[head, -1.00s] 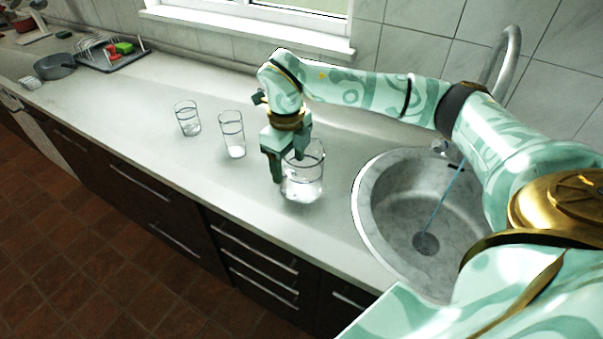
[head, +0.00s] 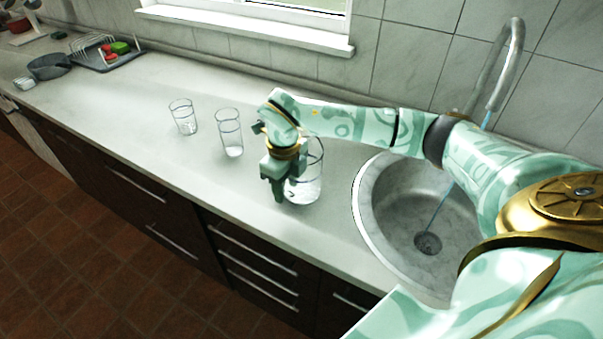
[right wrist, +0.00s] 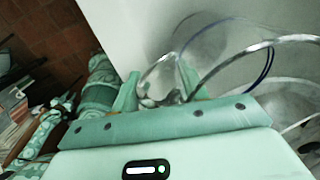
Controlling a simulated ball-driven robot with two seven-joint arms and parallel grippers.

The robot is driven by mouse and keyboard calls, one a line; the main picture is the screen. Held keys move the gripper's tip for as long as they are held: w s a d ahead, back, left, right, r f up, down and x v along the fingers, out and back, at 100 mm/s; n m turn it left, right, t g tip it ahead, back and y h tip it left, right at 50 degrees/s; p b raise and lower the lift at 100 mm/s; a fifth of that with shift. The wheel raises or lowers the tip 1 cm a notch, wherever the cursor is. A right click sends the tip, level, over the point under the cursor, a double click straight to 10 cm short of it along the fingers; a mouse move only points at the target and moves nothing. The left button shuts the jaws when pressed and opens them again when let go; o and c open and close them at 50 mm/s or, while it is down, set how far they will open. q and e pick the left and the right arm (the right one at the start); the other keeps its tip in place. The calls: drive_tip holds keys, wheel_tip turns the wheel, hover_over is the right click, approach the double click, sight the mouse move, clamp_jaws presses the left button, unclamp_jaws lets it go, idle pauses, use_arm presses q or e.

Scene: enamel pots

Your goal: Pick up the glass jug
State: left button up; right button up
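The clear glass jug (head: 311,184) stands upright on the counter, left of the sink. My right gripper (head: 274,192) is low at the jug's left side, in front of part of it. In the right wrist view my right gripper (right wrist: 158,88) has its fingers apart, with a curved glass part, seemingly the jug's handle (right wrist: 152,72), between them. The jug's rim (right wrist: 235,55) shows to the right there. I cannot tell whether either finger touches the glass. My left gripper is in neither view.
Two drinking glasses (head: 230,140) (head: 183,118) stand on the counter to the left of the jug. A round sink (head: 365,215) with a tap (head: 512,60) is close on the right. A dish rack (head: 105,58) and dark pan (head: 48,68) are far left. The counter front (head: 150,165) is clear.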

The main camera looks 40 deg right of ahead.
clamp_jaws()
drive_tip(key=shift+r, duration=0.1)
